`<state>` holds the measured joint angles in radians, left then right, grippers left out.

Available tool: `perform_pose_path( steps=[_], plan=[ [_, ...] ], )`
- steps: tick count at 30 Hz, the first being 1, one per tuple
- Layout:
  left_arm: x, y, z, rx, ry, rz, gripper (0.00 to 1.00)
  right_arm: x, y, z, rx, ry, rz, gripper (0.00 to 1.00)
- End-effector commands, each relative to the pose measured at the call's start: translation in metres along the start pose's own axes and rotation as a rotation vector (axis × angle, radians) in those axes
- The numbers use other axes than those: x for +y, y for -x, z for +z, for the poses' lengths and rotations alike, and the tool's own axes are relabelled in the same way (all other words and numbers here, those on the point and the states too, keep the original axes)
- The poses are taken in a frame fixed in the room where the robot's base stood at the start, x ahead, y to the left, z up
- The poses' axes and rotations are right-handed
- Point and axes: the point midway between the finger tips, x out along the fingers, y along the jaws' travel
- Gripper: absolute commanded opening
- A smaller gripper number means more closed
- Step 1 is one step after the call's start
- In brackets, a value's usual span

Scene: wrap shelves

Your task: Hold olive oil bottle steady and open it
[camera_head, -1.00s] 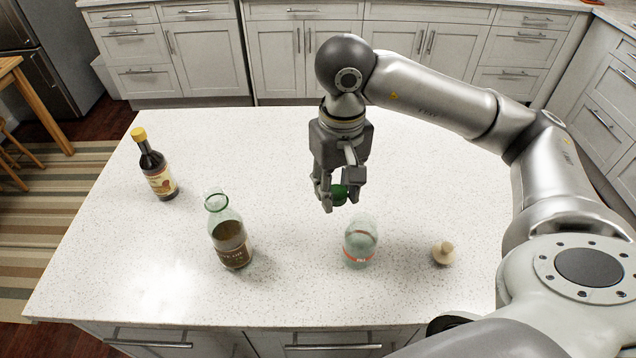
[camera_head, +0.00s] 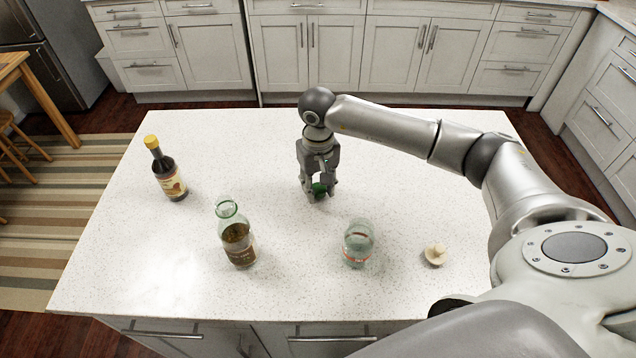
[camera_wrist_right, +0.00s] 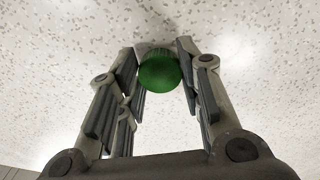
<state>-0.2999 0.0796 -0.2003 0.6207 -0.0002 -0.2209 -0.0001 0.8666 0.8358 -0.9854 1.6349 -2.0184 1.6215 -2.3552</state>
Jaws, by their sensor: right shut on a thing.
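The olive oil bottle (camera_head: 238,243), green glass with a brown label and dark contents, stands upright at the front left of the counter. Its mouth is open with no cap on it. My right gripper (camera_head: 317,192) is shut on a green cap (camera_head: 319,189), behind and to the right of the bottle. In the right wrist view the cap (camera_wrist_right: 160,72) sits between the fingers, at or just above the countertop; whether it touches is unclear. My left gripper is not in view.
A dark bottle with a yellow cap (camera_head: 169,177) stands at the back left of the white counter (camera_head: 300,290). A clear open jar (camera_head: 357,246) stands front centre, with a beige stopper (camera_head: 435,254) to its right. The back right of the counter is clear.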

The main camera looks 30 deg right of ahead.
Motion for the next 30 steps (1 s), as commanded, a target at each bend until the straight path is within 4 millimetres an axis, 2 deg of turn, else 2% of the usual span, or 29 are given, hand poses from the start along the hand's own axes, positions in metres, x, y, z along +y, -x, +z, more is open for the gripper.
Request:
perform_pose_path(
  steps=[1,3,16,17,21,30],
  plan=[
    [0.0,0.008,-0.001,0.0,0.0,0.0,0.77,-0.001,-0.002,0.001,-0.003,0.0,-0.001,0.05],
    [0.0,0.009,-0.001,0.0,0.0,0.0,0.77,0.0,-0.007,0.0,0.0,0.0,-0.001,0.05],
    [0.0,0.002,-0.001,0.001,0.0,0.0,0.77,0.0,-0.015,-0.001,0.002,0.0,-0.001,0.05],
    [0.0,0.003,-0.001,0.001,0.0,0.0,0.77,0.0,-0.013,-0.001,0.002,0.0,-0.001,0.37],
    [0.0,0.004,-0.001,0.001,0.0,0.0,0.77,0.0,-0.013,0.0,0.002,0.0,-0.001,0.55],
    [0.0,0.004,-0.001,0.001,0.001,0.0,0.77,0.0,-0.013,0.0,0.002,0.0,-0.001,0.55]
  ],
)
